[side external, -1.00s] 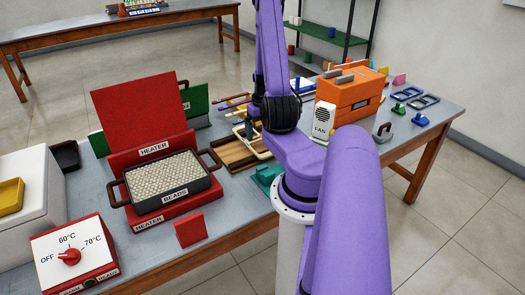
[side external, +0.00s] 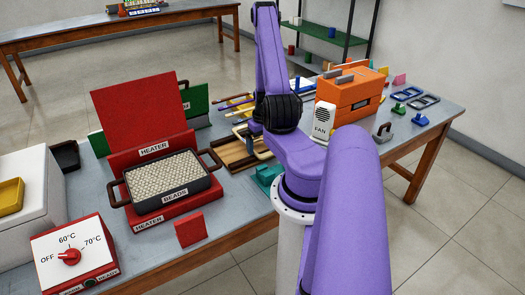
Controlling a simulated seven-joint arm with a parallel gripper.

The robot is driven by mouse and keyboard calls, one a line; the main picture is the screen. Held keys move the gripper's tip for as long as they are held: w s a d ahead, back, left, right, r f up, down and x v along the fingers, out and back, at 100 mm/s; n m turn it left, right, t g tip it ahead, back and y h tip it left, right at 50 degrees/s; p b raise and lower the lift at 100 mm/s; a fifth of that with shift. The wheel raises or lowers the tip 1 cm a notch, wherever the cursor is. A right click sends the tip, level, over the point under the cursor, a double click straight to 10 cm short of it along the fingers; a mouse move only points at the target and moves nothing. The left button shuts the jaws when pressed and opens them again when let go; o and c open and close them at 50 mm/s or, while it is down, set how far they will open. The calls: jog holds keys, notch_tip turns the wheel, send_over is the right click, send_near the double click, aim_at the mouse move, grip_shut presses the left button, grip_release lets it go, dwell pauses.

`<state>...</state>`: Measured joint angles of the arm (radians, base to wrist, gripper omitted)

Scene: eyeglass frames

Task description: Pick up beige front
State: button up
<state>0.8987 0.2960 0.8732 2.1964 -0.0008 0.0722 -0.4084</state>
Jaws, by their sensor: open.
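A beige piece (side external: 264,155) lies by the brown wooden tray (side external: 228,152), just left of my purple arm. It may be the beige front, but my arm covers part of it, so I cannot tell its full shape. Another thin beige part shows a little farther back, beside the arm. My gripper is not visible; my own arm links stand in front of the area behind the tray.
A red heater with a black bead pan (side external: 167,182) and upright red lid (side external: 143,108) stands left of the tray. An orange box (side external: 352,95) and white fan (side external: 324,120) stand right of my arm. Blue and dark frames (side external: 424,101) lie far right.

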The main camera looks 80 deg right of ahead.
jog(key=c, duration=0.8)
jog(key=shift+r, duration=0.1)
notch_tip(320, 180, up, 18)
dwell(0.3)
